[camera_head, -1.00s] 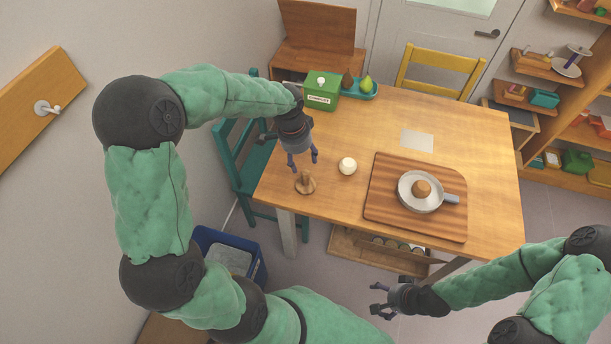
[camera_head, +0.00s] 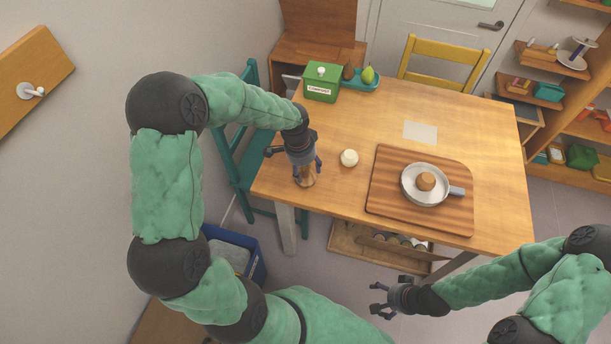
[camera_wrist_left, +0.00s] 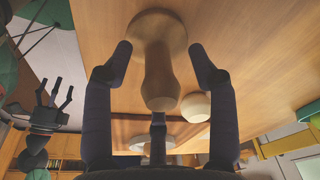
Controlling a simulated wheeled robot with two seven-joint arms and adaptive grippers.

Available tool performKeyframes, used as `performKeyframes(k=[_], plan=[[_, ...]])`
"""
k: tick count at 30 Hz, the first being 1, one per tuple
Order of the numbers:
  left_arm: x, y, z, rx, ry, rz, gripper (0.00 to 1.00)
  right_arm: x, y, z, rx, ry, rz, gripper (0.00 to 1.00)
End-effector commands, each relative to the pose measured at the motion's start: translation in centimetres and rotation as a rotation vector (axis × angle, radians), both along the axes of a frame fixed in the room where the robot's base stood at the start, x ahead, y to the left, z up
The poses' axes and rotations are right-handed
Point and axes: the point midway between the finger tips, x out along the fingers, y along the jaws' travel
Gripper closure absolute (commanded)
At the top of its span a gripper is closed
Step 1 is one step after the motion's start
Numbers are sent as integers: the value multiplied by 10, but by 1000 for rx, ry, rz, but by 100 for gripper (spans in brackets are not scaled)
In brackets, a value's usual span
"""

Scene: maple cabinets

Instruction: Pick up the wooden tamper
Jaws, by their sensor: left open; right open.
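The wooden tamper (camera_head: 311,178) stands on the table near its left front corner, partly hidden by my left gripper in the head view. In the left wrist view the tamper (camera_wrist_left: 160,75) shows its round base and narrower handle, with the handle between the open fingers. My left gripper (camera_head: 308,172) is open and around the tamper's handle, with gaps on both sides; it also shows in the wrist view (camera_wrist_left: 158,60). My right gripper (camera_head: 377,299) is open and empty, in front of the table and away from the tamper.
A white round object (camera_head: 349,158) sits just right of the tamper. A cutting board (camera_head: 390,205) with a pan (camera_head: 412,197) lies further right. A green box (camera_head: 321,88) and a teal tray (camera_head: 361,87) stand at the back left. A teal chair (camera_head: 232,160) is left of the table.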

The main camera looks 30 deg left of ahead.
Motion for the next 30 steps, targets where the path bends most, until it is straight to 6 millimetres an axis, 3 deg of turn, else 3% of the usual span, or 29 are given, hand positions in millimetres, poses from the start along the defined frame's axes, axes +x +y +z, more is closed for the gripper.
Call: performKeyframes(k=[2,3,9,22,30], plan=[[0,0,1,0,0,0,42,0,0,1,0,0,0,19],[0,0,1,0,0,0,47,0,0,1,0,0,0,19],[0,0,1,0,0,0,100,0,0,1,0,0,0,19],[0,0,7,1,-1,0,100,0,0,3,0,0,0,19],[-1,-2,40,2,-3,-1,100,0,0,16,0,0,0,19]])
